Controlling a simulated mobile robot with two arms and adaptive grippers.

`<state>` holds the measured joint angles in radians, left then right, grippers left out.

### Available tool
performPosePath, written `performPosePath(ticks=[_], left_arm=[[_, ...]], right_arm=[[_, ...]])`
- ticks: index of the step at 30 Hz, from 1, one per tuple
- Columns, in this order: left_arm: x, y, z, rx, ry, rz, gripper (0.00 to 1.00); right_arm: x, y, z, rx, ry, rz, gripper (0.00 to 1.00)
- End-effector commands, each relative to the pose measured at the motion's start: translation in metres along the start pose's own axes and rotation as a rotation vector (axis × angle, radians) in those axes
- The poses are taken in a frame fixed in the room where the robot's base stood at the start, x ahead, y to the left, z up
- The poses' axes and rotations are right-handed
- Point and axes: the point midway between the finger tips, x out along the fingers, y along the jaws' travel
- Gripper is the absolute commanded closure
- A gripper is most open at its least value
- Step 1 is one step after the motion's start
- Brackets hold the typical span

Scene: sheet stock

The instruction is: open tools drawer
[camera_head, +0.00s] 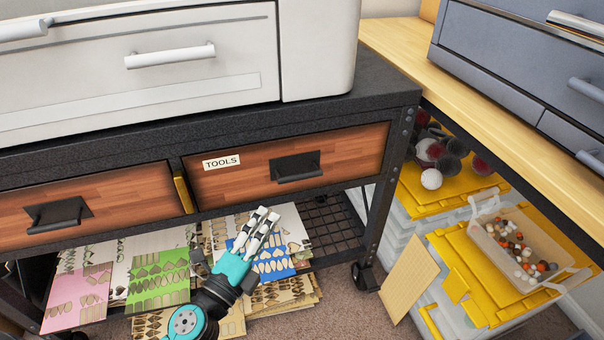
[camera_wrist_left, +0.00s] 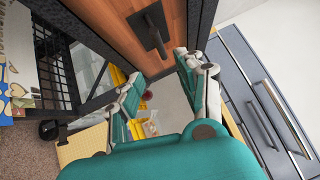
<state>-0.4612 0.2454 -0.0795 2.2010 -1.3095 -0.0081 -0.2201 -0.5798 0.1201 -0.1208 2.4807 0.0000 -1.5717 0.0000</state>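The tools drawer (camera_head: 235,185) has a reddish wooden front with a white "TOOLS" label (camera_head: 221,162) and a black handle (camera_head: 297,168). It looks shut, its front level with the dark frame. In the left wrist view, a wooden drawer front (camera_wrist_left: 110,22) and black handle (camera_wrist_left: 152,30) are at the top, beyond the fingers. My left gripper (camera_head: 268,214) is below and left of the handle, in front of the lower shelf, apart from the handle. Its fingers also show in the left wrist view (camera_wrist_left: 160,68), spread apart with nothing between them. My right gripper is in neither view.
A second wooden drawer (camera_head: 110,200) with a black handle is to the left. Printed sheets (camera_head: 160,275) lie on the shelf below. The bench's right leg (camera_head: 388,190) stands beside the tools drawer. Yellow-lidded bins (camera_head: 480,265) and a wooden board (camera_head: 408,280) are at right.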

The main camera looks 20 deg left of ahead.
Motion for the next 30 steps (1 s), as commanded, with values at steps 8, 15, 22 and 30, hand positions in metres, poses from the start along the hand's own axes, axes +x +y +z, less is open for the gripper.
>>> performPosePath(ticks=[8,15,22,30], left_arm=[[0.057,-0.004,0.001,0.000,0.000,-0.001,0.62],[0.102,-0.003,0.001,-0.001,-0.001,-0.002,0.62],[0.136,-0.001,0.000,-0.002,0.000,0.000,0.62],[0.147,0.001,0.000,-0.002,0.001,0.001,0.62]], right_arm=[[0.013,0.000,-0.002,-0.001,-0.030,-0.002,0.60],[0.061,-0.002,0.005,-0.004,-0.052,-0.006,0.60],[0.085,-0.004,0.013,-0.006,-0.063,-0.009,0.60],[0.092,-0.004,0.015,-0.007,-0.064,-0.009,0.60]])
